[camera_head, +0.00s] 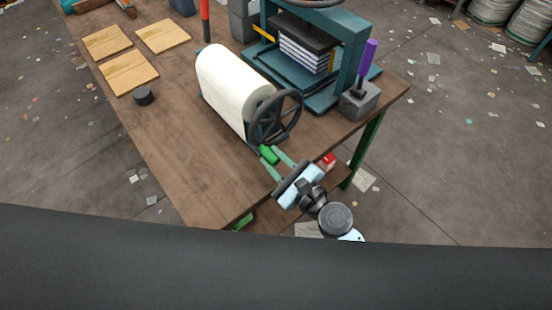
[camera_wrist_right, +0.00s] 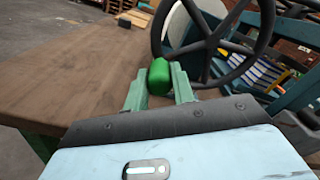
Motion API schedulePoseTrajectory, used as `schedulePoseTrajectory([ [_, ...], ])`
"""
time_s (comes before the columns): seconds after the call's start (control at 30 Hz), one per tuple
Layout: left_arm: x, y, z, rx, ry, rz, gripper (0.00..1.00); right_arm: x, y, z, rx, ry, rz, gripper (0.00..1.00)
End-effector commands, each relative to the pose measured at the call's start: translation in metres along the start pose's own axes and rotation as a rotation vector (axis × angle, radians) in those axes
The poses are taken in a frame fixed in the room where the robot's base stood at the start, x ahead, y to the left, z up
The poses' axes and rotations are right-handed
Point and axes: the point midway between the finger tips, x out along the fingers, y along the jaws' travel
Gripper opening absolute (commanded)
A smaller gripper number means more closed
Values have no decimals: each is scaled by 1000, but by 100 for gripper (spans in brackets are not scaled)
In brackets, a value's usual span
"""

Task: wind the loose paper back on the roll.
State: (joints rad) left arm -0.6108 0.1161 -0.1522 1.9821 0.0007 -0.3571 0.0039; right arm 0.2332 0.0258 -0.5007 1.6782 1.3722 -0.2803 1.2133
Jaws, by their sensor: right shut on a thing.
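The white paper roll (camera_head: 232,90) lies on its stand on the wooden table, its axis pointing toward the front right. A dark spoked hand wheel (camera_head: 275,117) sits at its near end, and it fills the upper part of the right wrist view (camera_wrist_right: 212,42). My right gripper (camera_head: 270,157) is shut on the green handle (camera_wrist_right: 159,77) at the lower part of the wheel's rim. No loose hanging paper can be made out from here; the far side of the roll is hidden. My left gripper is not in view.
A teal press (camera_head: 318,55) with a stack of books stands behind the wheel. A grey block (camera_head: 361,100) with a purple-handled tool is at the right edge. Light boards (camera_head: 128,72) and a dark puck (camera_head: 143,96) lie at left. The table's front left (camera_head: 190,170) is clear.

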Motion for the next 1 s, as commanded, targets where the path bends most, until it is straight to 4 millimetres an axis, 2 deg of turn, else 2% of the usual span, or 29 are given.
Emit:
schedulePoseTrajectory([
  [0.27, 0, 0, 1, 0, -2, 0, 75, 0, 1, 0, 2, 1, 0, 0],
  [0.3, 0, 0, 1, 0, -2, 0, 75, 0, 1, 0, 2, 1, 0, 29],
  [0.43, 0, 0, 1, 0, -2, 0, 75, 0, 0, 0, 1, 0, 0, 46],
  [0.77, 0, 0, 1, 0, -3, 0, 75, -2, 0, 0, 0, 0, 0, 47],
  [0.87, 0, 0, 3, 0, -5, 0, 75, -11, 1, -1, 1, 2, 1, 47],
  [1.0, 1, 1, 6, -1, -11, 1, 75, -33, 2, -2, 2, 3, 1, 47],
])
